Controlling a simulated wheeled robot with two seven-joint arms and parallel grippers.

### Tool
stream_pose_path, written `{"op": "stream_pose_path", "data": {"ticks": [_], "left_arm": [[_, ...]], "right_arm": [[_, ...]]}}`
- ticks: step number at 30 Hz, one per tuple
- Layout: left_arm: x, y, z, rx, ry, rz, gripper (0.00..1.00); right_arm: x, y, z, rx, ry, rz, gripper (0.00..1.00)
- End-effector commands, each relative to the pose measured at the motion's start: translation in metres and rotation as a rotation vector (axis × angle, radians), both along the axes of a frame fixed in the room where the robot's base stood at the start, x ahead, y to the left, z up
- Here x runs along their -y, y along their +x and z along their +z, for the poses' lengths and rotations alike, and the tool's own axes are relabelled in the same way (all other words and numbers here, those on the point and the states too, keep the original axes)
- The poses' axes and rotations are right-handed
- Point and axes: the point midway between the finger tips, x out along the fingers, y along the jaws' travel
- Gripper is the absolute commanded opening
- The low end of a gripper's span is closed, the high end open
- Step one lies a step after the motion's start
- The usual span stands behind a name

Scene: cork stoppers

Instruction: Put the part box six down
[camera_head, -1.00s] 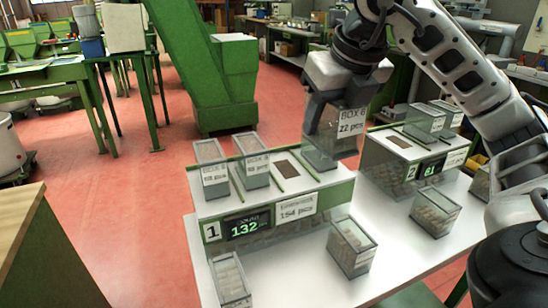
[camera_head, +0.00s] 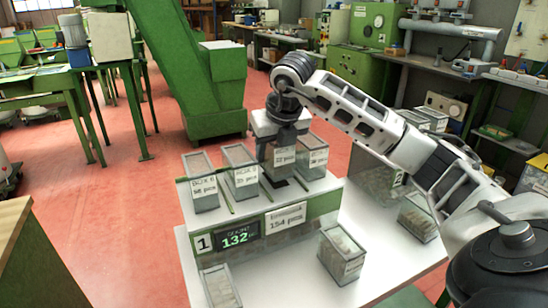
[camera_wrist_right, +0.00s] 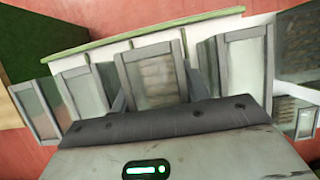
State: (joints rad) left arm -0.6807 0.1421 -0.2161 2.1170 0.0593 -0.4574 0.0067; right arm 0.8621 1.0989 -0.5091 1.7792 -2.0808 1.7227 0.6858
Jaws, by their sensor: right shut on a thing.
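Part box six (camera_head: 284,158) is a small clear box with a grey rim and a "22 pcs" label. My right gripper (camera_head: 281,142) is shut on it from above. The box is upright over the dark patch on top of dispenser 1 (camera_head: 327,201), between two other boxes. I cannot tell whether its base touches the surface. In the right wrist view the box (camera_wrist_right: 150,75) sits between the fingers, with boxes on both sides. My left gripper is not in view.
Boxes (camera_head: 203,188) and (camera_head: 241,178) stand to the left on the dispenser; another box (camera_head: 313,157) stands close to the right. Loose clear boxes (camera_head: 341,255) and (camera_head: 219,287) stand on the white table (camera_head: 290,280). Dispenser 2 is mostly behind my right arm.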

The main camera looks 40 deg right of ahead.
Motion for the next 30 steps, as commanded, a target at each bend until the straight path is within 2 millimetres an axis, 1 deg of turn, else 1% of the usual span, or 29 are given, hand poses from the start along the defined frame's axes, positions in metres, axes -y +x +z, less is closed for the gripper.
{"op": "stream_pose_path", "data": {"ticks": [1,4,13,16,17,18,19,26,30], "left_arm": [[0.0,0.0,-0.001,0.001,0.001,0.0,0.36],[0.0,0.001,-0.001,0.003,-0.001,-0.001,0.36],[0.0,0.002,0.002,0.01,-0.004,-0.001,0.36],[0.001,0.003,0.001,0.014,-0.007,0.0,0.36],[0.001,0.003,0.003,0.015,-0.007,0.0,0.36],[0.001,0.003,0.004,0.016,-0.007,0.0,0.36],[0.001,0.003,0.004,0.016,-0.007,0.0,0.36],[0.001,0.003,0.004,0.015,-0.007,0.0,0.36],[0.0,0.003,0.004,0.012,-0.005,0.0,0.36]], "right_arm": [[0.0,-0.002,-0.011,-0.006,-0.001,0.0,0.22],[0.0,-0.002,-0.021,-0.003,-0.001,-0.001,0.22],[0.0,-0.001,-0.023,0.0,0.0,0.0,0.22],[0.0,-0.001,-0.026,0.0,0.0,0.0,0.22],[0.0,-0.001,-0.025,-0.001,0.0,0.0,0.54],[0.0,-0.001,-0.025,-0.001,0.0,0.0,0.65],[0.0,-0.001,-0.025,-0.001,0.0,0.0,0.67],[0.0,-0.002,-0.024,-0.001,0.0,0.0,0.67],[-0.001,-0.003,-0.018,0.0,0.0,0.0,0.67]]}}
